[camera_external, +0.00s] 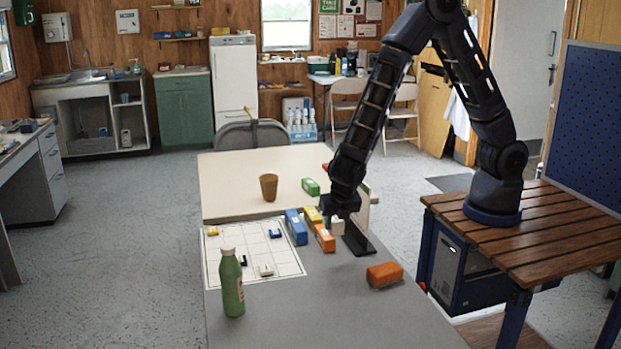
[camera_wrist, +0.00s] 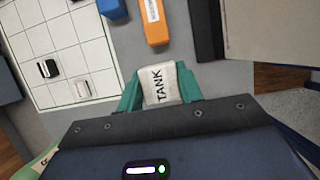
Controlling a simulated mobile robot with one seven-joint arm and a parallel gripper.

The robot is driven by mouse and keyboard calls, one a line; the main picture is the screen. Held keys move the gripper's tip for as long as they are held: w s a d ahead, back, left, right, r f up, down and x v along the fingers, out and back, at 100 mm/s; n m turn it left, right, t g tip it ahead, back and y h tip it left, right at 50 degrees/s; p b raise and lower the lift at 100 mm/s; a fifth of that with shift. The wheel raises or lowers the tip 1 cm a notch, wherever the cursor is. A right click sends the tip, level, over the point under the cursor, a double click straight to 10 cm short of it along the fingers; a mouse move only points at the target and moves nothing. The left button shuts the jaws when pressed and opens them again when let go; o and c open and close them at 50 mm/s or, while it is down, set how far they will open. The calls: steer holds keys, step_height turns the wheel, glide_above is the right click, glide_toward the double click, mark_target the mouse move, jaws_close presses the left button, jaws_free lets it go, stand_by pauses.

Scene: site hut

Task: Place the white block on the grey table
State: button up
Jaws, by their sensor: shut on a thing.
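A white block (camera_external: 338,226) with the label TANK sits between my gripper's fingers; it also shows in the wrist view (camera_wrist: 160,84). My gripper (camera_external: 337,217) is shut on it, with the teal fingertips (camera_wrist: 160,92) on either side. The grey table (camera_external: 330,310) lies in front, and the block is over its far right part. I cannot tell whether the block touches the tabletop. The block's lower part is hard to see.
Orange (camera_external: 325,238), yellow (camera_external: 313,217) and blue (camera_external: 296,227) blocks stand close left of the gripper. A black-based upright panel (camera_external: 357,240) is close right. A gridded sheet (camera_external: 240,268), green bottle (camera_external: 232,283) and orange-brown block (camera_external: 384,274) are also on the table. Its front middle is clear.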

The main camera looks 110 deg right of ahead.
step_height(320, 180, down, 10)
steer(key=shift+r, duration=0.1)
stand_by(0.4)
steer(key=shift+f, duration=0.2)
steer(key=o, duration=1)
steer(key=shift+r, duration=0.1)
